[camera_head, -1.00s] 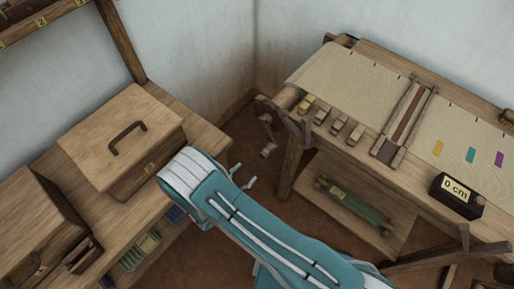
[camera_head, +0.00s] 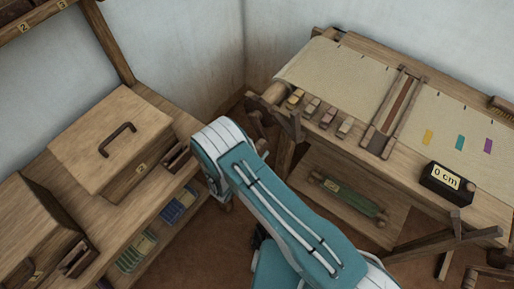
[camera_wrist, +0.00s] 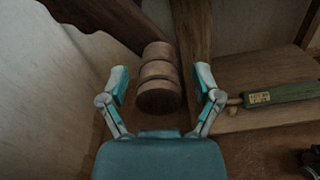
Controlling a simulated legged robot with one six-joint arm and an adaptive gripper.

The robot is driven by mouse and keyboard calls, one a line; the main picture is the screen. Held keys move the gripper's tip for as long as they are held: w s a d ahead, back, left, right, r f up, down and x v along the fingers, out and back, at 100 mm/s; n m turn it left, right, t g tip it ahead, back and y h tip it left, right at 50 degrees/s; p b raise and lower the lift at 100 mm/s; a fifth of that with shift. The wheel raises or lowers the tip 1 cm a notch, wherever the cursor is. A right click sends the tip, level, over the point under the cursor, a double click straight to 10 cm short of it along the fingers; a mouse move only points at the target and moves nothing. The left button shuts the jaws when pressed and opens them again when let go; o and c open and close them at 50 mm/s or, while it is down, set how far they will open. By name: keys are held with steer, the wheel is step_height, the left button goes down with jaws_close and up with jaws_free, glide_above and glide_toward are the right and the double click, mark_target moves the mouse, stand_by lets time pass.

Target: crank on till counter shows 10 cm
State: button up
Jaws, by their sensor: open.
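The counter (camera_head: 447,183) is a dark box with a pale label reading "0 cm" on the front right of the loom table in the head view. In the wrist view the crank's round, ringed wooden handle (camera_wrist: 158,78) points towards me from a dark wooden arm (camera_wrist: 105,22). My gripper (camera_wrist: 161,88) is open, with one finger on each side of the handle and a visible gap on both sides. I cannot tell how deep the handle sits between the fingers. In the head view my arm hides the gripper and much of the crank.
The loom table (camera_head: 345,150) carries pale cloth (camera_head: 335,72) and several small blocks along its front edge. A green roller (camera_head: 346,196) lies on its lower shelf, also in the wrist view (camera_wrist: 285,93). A bench with a lidded chest (camera_head: 110,145) stands left.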

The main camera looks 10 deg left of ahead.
steer(key=shift+a, duration=0.15)
jaws_close()
steer(key=s+d+r+n, duration=0.1)
steer(key=d+r+n, duration=0.2)
steer(key=r+n, duration=0.8)
steer(key=shift+s+d+r+n, duration=0.25)
steer(key=shift+d+r+n, duration=0.15)
steer(key=shift+n, duration=1.9)
